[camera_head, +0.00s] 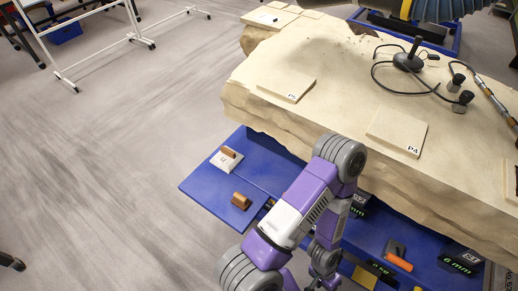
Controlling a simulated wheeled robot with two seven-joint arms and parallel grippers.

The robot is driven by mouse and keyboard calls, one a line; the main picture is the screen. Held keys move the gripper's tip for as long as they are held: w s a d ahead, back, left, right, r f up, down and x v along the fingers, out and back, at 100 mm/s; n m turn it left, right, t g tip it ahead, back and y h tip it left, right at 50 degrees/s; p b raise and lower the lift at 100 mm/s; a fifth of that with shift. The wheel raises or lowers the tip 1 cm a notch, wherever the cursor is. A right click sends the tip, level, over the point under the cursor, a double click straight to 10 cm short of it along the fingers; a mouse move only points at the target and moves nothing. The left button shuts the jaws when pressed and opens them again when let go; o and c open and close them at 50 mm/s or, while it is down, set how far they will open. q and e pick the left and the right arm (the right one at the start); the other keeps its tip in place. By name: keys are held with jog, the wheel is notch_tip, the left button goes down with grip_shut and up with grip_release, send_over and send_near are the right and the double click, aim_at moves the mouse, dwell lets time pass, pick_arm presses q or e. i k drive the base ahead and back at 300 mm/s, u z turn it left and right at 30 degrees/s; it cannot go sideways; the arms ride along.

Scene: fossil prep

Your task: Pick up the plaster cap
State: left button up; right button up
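A pale square block with a brown grip on top (226,160) sits on the blue tray's left part, and looks like the plaster cap; I cannot read its label. A brown block with a rounded grip (241,201) sits on the same tray, nearer. A purple and grey arm, which I take as my left, comes in from the bottom, bends over the tray's edge and points back down. Its gripper (322,282) is at the bottom edge, partly cut off, well right of both blocks and apart from them. Its fingers are too unclear to tell open from shut. My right gripper is not in view.
A large sandy rock slab (300,60) carries flat pale plates marked P3 (286,88) and P4 (397,132), plus a black stand with cables (408,62). An orange-handled tool (398,260) and black labelled blocks (460,260) lie on the lower right.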

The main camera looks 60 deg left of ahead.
aim_at(228, 160)
jog(key=u, duration=0.7)
jog(key=k, duration=0.15)
jog(key=u, duration=3.2)
jog(key=i, duration=0.9)
jog(key=z, duration=1.45)
